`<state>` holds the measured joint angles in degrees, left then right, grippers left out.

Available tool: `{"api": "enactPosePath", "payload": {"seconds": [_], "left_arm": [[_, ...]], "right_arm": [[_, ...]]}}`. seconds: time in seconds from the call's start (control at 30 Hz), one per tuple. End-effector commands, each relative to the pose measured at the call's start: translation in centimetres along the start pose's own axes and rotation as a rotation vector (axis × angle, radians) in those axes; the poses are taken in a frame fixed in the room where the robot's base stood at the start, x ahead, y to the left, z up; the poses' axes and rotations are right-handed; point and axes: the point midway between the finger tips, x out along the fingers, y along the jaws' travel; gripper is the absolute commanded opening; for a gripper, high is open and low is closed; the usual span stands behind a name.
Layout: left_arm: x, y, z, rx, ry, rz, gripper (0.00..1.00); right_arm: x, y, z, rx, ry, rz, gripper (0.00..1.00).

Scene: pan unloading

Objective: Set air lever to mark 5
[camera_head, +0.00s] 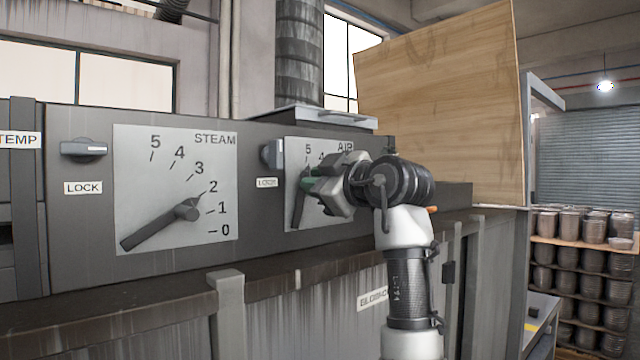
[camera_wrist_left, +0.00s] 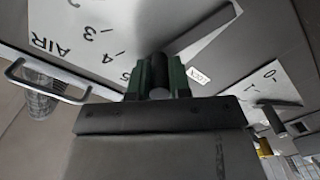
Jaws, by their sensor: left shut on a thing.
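The AIR dial (camera_head: 331,217) is a pale plate right of the STEAM dial, numbered with 5 at its top left. Its dark air lever (camera_head: 298,209) runs up from the plate's lower left corner. My left gripper (camera_head: 308,178) is shut on the lever's handle near its upper end. My right gripper is out of view.
The STEAM dial (camera_head: 140,190) is at the left, its lever (camera_head: 150,231) pointing near 2. LOCK knobs (camera_head: 85,150) sit beside both dials. A ledge (camera_head: 130,290) runs below the panel. A wooden board (camera_head: 445,110) stands behind my arm. Stacked pots (camera_head: 570,225) are at the right.

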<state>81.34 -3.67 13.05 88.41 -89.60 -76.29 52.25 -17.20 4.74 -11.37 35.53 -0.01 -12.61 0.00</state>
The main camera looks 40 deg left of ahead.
Motion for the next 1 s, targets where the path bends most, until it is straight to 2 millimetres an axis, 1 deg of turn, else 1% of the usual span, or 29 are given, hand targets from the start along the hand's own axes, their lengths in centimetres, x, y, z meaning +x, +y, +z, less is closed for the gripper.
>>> {"api": "enactPosePath", "payload": {"seconds": [0.17, 0.2, 0.37, 0.63, 0.73, 0.87, 1.0], "left_arm": [[0.1, 0.1, -0.1, -0.003, 0.002, 0.002, 0.0], [0.1, 0.1, -0.1, -0.003, 0.002, 0.002, 0.2], [0.0, 0.0, -0.1, -0.001, 0.001, 0.001, 0.44], [-0.1, 0.0, 0.0, 0.0, 0.001, 0.001, 0.44], [-0.8, -0.1, 0.1, 0.0, 0.0, 0.002, 0.44], [-2.8, -0.2, 0.3, 0.0, 0.0, 0.004, 0.44], [-5.8, -0.3, 0.3, 0.0, -0.001, 0.003, 0.44]], "right_arm": [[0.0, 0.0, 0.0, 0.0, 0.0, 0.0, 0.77], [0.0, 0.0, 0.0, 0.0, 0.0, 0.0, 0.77], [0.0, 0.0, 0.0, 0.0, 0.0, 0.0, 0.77], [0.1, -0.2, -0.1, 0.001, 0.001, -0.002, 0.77], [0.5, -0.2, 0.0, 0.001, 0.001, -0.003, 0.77], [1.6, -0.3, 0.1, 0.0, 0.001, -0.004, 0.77], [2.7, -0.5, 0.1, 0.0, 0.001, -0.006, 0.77]]}}
